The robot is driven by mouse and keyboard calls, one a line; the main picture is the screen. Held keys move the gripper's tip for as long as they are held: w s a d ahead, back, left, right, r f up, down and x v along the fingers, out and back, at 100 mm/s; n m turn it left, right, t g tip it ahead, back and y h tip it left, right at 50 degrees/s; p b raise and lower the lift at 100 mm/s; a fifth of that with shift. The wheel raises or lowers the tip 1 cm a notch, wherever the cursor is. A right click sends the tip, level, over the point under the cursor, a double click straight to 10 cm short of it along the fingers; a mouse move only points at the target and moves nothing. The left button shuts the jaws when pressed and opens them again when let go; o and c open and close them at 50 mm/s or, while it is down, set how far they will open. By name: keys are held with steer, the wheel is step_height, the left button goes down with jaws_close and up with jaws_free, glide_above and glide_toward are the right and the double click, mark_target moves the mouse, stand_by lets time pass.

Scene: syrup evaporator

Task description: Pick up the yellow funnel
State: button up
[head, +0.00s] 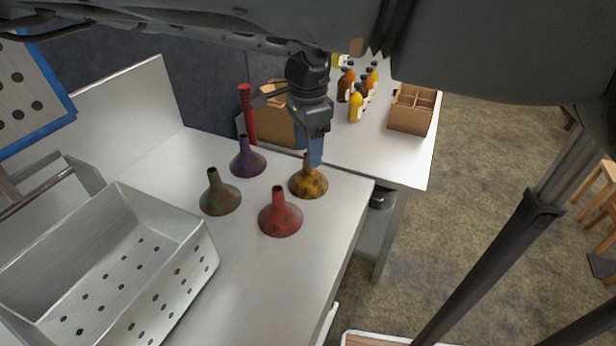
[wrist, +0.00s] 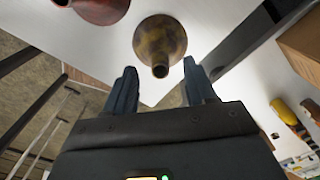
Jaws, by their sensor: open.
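The yellow funnel (head: 309,183) stands spout up on the steel table near its right edge, mottled with brown. It also shows in the wrist view (wrist: 161,42), its spout pointing toward my gripper. My gripper (head: 314,157) is above the funnel's spout in the head view, fingers pointing down, and partly hides the spout. In the wrist view the two blue fingers (wrist: 158,82) are apart, with the spout just beyond the gap between them. Nothing is between the fingers.
A red funnel (head: 280,214), a green funnel (head: 219,194) and a purple funnel (head: 247,158) stand close by. A perforated steel basin (head: 200,262) is at left. Behind are bottles (head: 356,104) and a divided cardboard box (head: 411,111). The table front is clear.

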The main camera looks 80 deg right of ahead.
steer(key=shift+f, duration=1.5)
steer(key=shift+c, duration=0.2)
jaws_close()
steer(key=shift+r, duration=0.1)
step_height(320, 180, up, 18)
stand_by(0.5)
